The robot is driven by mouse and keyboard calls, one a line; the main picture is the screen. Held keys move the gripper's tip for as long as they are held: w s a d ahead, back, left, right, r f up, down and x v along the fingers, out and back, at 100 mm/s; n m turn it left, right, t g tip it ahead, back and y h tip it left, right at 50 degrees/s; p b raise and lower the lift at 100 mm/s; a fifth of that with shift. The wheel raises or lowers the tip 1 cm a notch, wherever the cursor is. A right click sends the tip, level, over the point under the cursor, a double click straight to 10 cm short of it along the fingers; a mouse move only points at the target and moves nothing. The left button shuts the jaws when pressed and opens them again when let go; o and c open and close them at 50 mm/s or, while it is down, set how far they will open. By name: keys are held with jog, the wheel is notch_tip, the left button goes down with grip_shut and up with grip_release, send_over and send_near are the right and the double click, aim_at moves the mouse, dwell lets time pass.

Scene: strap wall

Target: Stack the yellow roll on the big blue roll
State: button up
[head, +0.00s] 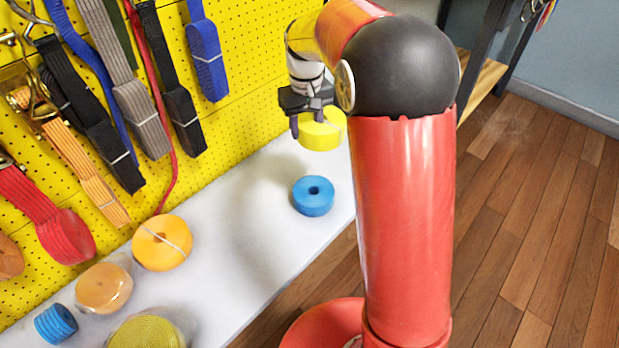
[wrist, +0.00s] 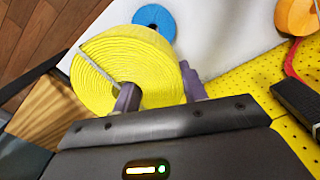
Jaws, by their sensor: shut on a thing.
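A yellow roll (head: 322,131) is held in my gripper (head: 313,116), above the white bench. In the wrist view the yellow roll (wrist: 120,65) fills the left middle, with my gripper's fingers (wrist: 158,95) shut on its near side. The big blue roll (head: 313,196) lies flat on the bench, with its centre hole facing up. It lies below the yellow roll in the head view, and nothing is on it.
The white bench (head: 228,226) is clear around the blue roll. Orange rolls (head: 162,242), a small blue roll (head: 56,324) and a yellow-green roll (head: 147,334) sit at its near left. A yellow pegboard (head: 250,60) with hanging straps stands behind.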

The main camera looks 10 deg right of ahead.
notch_tip(320, 180, down, 19)
jog(key=shift+f+b, duration=0.2)
jog(key=shift+b, duration=0.85)
jog(key=shift+f, duration=0.15)
jog(key=o, duration=1.2)
